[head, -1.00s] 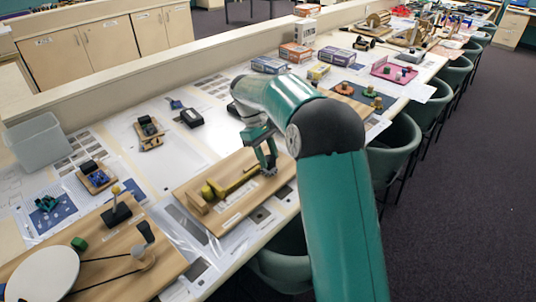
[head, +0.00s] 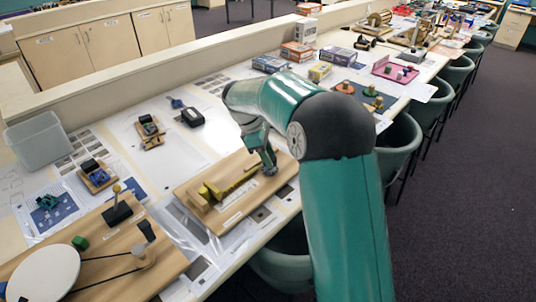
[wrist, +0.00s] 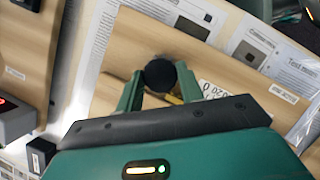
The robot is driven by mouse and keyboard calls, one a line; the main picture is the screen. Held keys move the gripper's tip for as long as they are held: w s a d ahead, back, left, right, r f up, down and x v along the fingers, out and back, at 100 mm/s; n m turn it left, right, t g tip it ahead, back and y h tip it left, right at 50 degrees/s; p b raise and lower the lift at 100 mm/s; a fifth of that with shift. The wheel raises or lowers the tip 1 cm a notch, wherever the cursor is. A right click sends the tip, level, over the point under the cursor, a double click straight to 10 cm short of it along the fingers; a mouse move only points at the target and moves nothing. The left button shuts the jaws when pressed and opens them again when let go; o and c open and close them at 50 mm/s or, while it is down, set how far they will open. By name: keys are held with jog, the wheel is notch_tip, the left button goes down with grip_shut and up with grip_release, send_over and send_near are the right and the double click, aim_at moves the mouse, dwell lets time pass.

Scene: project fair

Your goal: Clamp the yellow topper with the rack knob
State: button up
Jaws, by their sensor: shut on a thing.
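A wooden rack board (head: 232,215) lies near the table's front edge in the head view. My gripper (head: 268,168) is at the board's right end. In the wrist view, my gripper (wrist: 159,84) is shut on the round black rack knob (wrist: 159,74), one finger on each side. A sliver of yellow (wrist: 174,99) shows beneath; the topper is not clearly visible there.
A second board with a white disc (head: 42,275) and belt lies at the front left. A clear bin (head: 35,142) stands at the back left. Small models and boxes (head: 270,64) stand farther back. Green chairs (head: 398,150) line the front edge.

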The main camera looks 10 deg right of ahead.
jog(key=o, duration=1)
jog(key=shift+v, duration=6.9)
jog(key=shift+w+d, duration=0.1)
